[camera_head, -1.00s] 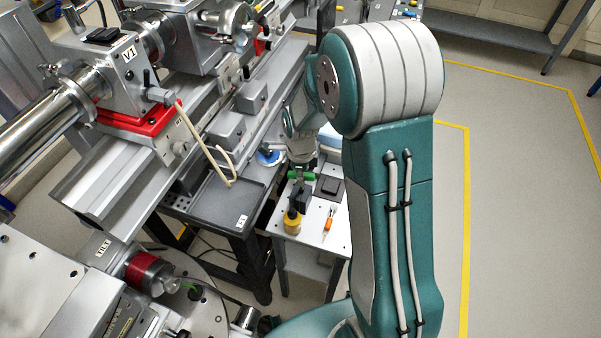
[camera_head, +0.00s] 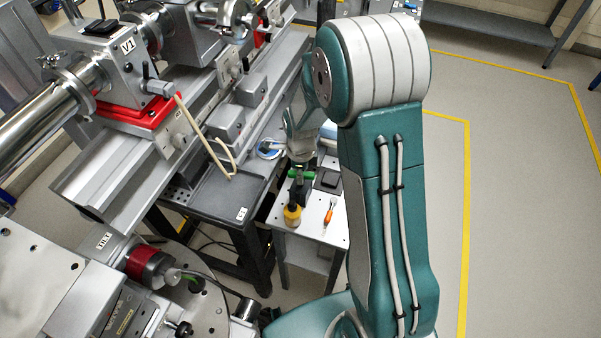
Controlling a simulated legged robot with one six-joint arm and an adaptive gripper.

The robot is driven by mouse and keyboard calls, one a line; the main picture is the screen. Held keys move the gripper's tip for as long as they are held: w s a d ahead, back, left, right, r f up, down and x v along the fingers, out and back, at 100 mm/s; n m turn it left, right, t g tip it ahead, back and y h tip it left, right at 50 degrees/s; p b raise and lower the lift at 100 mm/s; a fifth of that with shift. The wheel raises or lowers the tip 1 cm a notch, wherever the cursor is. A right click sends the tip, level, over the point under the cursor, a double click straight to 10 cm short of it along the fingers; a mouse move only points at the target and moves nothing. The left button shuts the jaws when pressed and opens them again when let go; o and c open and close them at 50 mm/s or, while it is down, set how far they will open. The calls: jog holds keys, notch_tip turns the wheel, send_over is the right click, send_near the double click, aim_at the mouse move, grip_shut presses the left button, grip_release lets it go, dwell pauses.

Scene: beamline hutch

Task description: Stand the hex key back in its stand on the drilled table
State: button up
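My gripper (camera_head: 297,194) shows small and dark at the end of my arm, over the small pale table (camera_head: 310,238). A yellow object (camera_head: 292,214) shows directly below the fingers; I cannot tell whether they touch it. Whether the fingers are open or shut is too small to tell. An orange-handled tool (camera_head: 329,214) lies on the pale table to the right of the gripper. A dark square block (camera_head: 328,180) sits behind it. I cannot make out the hex key or its stand for certain. My arm hides part of the table's right side.
A dark shelf (camera_head: 215,198) adjoins the pale table on the left, below the beamline rail. A beige looped cable (camera_head: 218,150) hangs over it. A blue-rimmed round item (camera_head: 270,149) lies farther back. Open floor (camera_head: 535,220) lies to the right.

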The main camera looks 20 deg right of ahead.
jog(key=shift+o, duration=0.9)
notch_tip(320, 180, up, 12)
